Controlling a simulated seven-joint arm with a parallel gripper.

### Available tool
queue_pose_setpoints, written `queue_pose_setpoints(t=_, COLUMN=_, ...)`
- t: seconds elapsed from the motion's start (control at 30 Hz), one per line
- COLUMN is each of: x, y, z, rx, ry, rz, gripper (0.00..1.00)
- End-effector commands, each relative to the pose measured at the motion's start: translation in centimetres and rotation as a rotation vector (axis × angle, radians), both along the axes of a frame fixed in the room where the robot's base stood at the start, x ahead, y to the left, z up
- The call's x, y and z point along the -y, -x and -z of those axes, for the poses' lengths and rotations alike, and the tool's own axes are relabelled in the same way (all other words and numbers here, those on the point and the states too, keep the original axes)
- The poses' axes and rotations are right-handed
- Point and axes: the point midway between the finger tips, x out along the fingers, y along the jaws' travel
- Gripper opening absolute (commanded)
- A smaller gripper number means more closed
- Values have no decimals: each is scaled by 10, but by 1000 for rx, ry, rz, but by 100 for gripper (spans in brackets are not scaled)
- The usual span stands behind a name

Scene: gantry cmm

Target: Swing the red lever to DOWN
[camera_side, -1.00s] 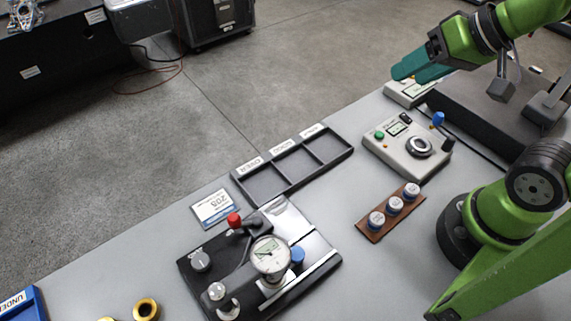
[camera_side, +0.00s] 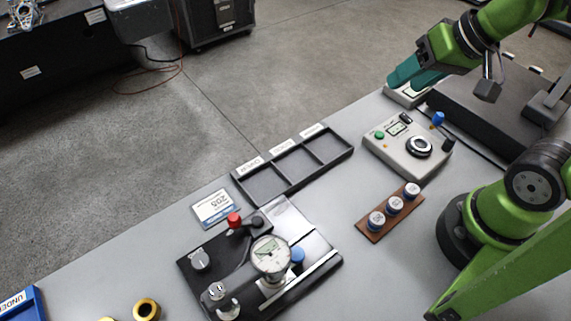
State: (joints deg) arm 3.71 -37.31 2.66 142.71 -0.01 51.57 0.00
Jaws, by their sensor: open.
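The red lever knob (camera_side: 234,220) sits at the back of a black gauge fixture (camera_side: 205,243) on the grey table, lower middle of the side view. A dial gauge (camera_side: 271,255) stands beside it on the same fixture, along with a grey knob (camera_side: 200,260). Any marking for the lever's positions is too small to read. My gripper (camera_side: 402,82) is high at the upper right, far from the lever. Its teal fingers are open and empty, pointing left and down.
A three-compartment tray (camera_side: 263,185) lies behind the fixture. A control box (camera_side: 408,146) with a blue-topped stick and a wooden block (camera_side: 385,222) with white-topped pieces stand to the right. A blue bin (camera_side: 25,305) and brass rings (camera_side: 146,309) are at lower left.

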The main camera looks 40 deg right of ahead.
Motion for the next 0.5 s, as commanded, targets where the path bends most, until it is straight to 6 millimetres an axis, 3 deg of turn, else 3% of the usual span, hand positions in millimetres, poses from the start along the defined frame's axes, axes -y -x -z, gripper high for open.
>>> queue_pose_setpoints(t=0.13, x=-10, y=-21, z=37, rx=-175, ry=81, rz=-71, gripper=50)
queue_pose_setpoints(t=0.27, x=-31, y=-39, z=71, rx=-302, ry=143, rz=-282, gripper=50)
queue_pose_setpoints(t=0.5, x=-95, y=-59, z=120, rx=-390, ry=99, rz=-854, gripper=50)
